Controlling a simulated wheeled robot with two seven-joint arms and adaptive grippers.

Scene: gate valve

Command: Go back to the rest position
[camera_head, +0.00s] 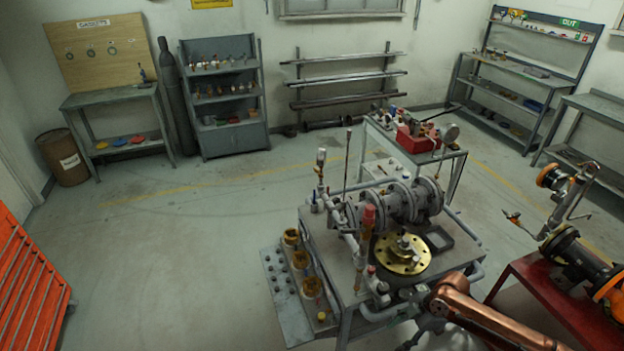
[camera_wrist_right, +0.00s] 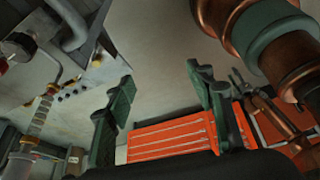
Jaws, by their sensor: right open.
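The grey flanged valve body (camera_head: 398,204) lies on the metal workbench (camera_head: 318,243) in the head view. A brass flange disc (camera_head: 388,263) lies flat in front of it, with a grey fitting at its centre. My copper-coloured right arm comes in from the lower right, at the bench's front right corner. In the right wrist view my right gripper (camera_wrist_right: 160,92) has its two dark green fingers spread wide, with nothing between them. It is beside the bench, whose edge and pipes show at upper left. My left gripper is not in view.
An orange slatted cabinet (camera_head: 32,285) stands at the left and also shows in the wrist view (camera_wrist_right: 170,138). A red stand (camera_head: 545,300) with valve parts is at the right. A red toolbox (camera_head: 417,140) sits on a table behind. The floor left of the bench is clear.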

